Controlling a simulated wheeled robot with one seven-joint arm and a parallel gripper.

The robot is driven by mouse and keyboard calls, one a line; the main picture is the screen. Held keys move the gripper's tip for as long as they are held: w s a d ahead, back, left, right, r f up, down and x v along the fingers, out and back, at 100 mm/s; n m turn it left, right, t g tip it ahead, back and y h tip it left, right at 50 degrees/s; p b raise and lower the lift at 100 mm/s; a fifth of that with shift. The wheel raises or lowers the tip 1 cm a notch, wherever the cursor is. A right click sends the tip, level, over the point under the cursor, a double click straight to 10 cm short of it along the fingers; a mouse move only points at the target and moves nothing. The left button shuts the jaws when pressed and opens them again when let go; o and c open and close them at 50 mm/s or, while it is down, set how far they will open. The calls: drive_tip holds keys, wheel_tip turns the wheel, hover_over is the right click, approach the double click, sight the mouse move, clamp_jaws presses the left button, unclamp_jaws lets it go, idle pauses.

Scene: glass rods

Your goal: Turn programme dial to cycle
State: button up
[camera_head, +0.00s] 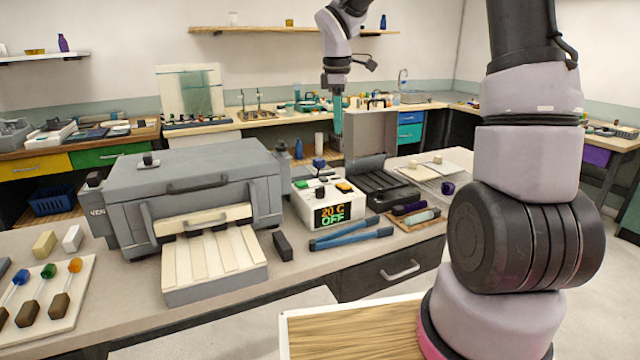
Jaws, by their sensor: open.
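A white control box (328,207) stands on the bench right of a grey kiln-like unit (195,180). Its front display (333,215) reads "20 C" in orange and "OFF" in green. On its top are a green button (301,184), an orange-yellow button (344,187) and a dark knob (319,164) towards the back. Several smaller controls there are too small to tell apart, and I cannot tell for sure which one is the programme dial. My gripper (337,128) points down with teal fingers, open and empty. In the picture it is above and slightly right of the box, apart from it.
Blue-handled tongs (350,239) lie before the box. An open black case (375,180) with a raised grey lid (371,135) stands right of it. A small dark block (283,246) lies left of the tongs. A white tray (50,300) holds coloured tools at far left.

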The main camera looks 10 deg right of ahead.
sight(320, 191)
drive_tip(key=w+a+f+n+g, duration=0.1)
drive_tip(key=w+a+f+n, duration=0.3)
drive_tip(key=w+f+n, duration=0.45)
drive_tip(key=shift+m+y, duration=0.4)
drive_tip(key=shift+m, duration=0.45)
drive_tip(key=f, duration=1.3)
drive_tip(key=shift+w+d+f, duration=0.1)
drive_tip(key=shift+d+f, duration=0.15)
clamp_jaws()
